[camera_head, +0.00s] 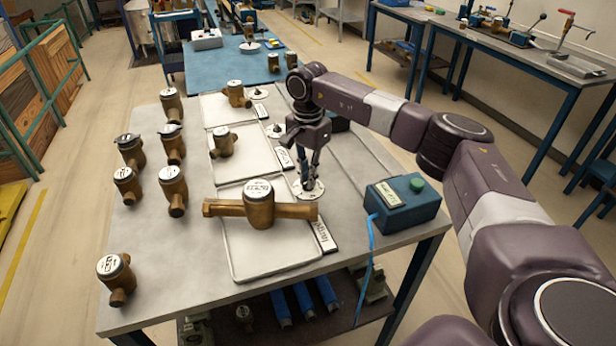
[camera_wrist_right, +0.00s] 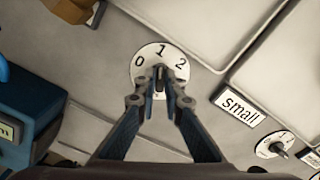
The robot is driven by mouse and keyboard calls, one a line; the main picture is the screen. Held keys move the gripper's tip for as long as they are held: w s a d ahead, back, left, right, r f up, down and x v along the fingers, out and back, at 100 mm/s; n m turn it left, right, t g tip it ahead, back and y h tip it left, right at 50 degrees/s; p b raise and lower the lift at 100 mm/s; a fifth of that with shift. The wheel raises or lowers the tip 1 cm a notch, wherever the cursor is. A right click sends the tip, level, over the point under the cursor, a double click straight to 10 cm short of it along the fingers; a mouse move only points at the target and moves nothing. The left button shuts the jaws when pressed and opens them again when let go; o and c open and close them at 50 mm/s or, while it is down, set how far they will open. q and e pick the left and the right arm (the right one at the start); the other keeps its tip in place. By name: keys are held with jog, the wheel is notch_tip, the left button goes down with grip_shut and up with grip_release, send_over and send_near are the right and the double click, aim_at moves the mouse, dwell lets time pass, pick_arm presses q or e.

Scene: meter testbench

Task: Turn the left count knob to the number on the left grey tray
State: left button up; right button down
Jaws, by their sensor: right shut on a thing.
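My right gripper (camera_head: 308,186) reaches down over the white round dial (camera_head: 300,193) beside the nearest grey tray (camera_head: 250,262). In the right wrist view, its fingertips (camera_wrist_right: 160,84) are shut on the small knob at the centre of the dial (camera_wrist_right: 140,75). The dial shows 0, 1 and 2; the fingers hide its lower part, and I cannot tell where the knob points. One large brass meter (camera_head: 260,205) lies across this tray. The middle tray (camera_head: 232,172) and the far tray (camera_head: 212,113) each hold one smaller meter. My left gripper is not in view.
Several brass meters, one of them here (camera_head: 172,190), stand on the table's left side. A blue box with a green button (camera_head: 403,200) stands right of the dial. A "small" label (camera_wrist_right: 240,104) and another dial (camera_wrist_right: 278,146) lie near my fingers.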

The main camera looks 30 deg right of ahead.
jog(key=shift+w+r, duration=0.1)
jog(key=shift+r, duration=0.05)
jog(key=c, duration=2)
grip_release()
jog(key=shift+c, duration=0.2)
notch_tip(320, 180, up, 12)
